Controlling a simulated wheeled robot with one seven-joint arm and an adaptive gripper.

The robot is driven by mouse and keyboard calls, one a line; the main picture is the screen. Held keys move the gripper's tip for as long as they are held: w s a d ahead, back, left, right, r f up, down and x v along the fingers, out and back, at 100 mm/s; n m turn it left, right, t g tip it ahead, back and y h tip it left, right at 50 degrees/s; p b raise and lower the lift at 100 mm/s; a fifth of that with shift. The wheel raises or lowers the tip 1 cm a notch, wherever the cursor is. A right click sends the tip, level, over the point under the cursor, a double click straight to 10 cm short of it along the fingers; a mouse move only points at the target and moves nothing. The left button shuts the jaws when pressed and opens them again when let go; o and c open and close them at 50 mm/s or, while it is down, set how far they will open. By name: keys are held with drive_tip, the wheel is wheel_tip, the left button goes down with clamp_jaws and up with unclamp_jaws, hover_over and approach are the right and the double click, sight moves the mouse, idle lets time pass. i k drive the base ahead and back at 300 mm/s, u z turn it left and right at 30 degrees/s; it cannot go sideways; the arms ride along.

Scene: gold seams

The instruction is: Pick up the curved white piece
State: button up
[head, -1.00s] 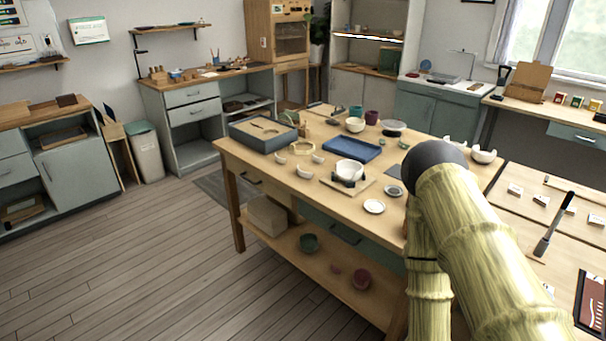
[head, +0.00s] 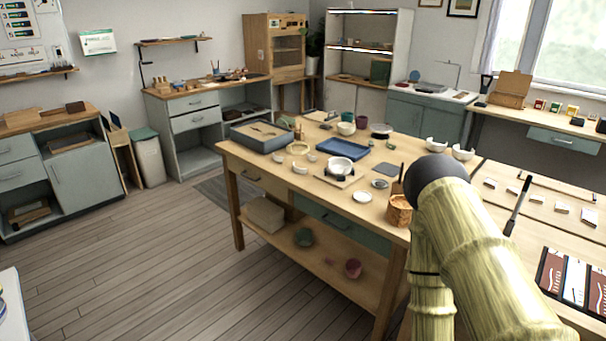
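Small curved white pieces lie on the wooden worktable (head: 258,166). One piece (head: 300,168) lies left of a white bowl (head: 340,165), and smaller ones lie close by (head: 279,157) (head: 312,158). I cannot tell which one is meant. The bowl sits in a dark holder on a pale board. Two white bowls with uneven rims (head: 437,144) (head: 463,153) stand at the table's right side. My arm rises in the right foreground, well apart from the small pieces. My gripper is not in view.
A grey tray (head: 262,146), a blue tray (head: 346,149), a small white dish (head: 362,197) and a brown container (head: 399,210) stand on the worktable. Another table with small cards (head: 562,208) is at right. The floor (head: 150,270) at left is clear.

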sight(297, 169)
drive_tip(key=z, duration=1.6)
drive_tip(key=i, duration=1.35)
drive_tip(key=u, duration=2.1)
